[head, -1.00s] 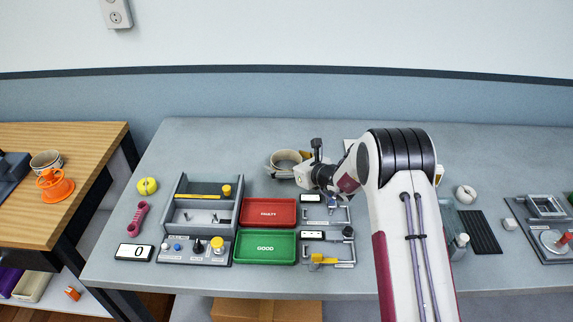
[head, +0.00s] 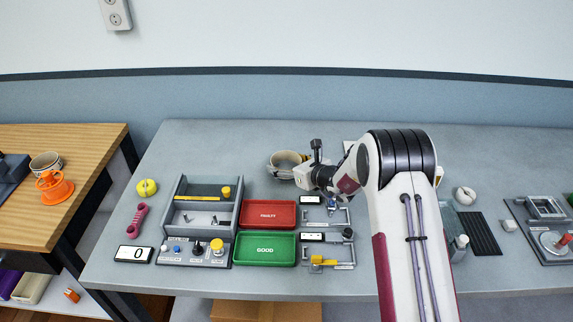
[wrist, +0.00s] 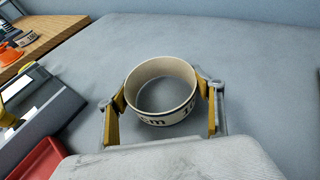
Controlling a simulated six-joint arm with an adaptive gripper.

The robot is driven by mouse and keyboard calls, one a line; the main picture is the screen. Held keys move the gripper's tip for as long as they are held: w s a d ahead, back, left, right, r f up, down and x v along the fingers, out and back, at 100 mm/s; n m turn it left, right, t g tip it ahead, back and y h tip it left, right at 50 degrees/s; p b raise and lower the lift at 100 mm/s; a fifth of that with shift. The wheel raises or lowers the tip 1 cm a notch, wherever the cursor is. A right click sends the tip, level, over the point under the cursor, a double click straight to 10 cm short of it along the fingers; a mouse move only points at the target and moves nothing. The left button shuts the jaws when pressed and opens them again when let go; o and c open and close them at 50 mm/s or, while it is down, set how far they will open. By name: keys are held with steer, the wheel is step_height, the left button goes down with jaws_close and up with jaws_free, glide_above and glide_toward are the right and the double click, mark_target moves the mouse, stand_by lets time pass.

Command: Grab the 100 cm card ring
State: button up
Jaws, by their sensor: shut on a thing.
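A cream card ring (wrist: 160,112) with dark lettering stands open side up between my gripper's fingers; the part I can read ends in "cm", and the number is not clear. In the head view the same ring (head: 281,166) is at the back of the grey table, left of my wrist. My gripper (wrist: 162,94) is shut on the ring, with one yellow-brown finger against each outer side. Its pads touch the wall at left and right. Whether the ring rests on the table or is just clear of it I cannot tell.
Another cream ring (head: 46,160) stands on the wooden table at the left, beside an orange cone-shaped thing (head: 54,186). A red tray (head: 268,224) and a green tray (head: 266,262) lie in front of my gripper. The grey table behind the ring is clear.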

step_height(320, 180, up, 10)
stand_by(0.6)
steer(key=shift+f, duration=0.1)
stand_by(0.4)
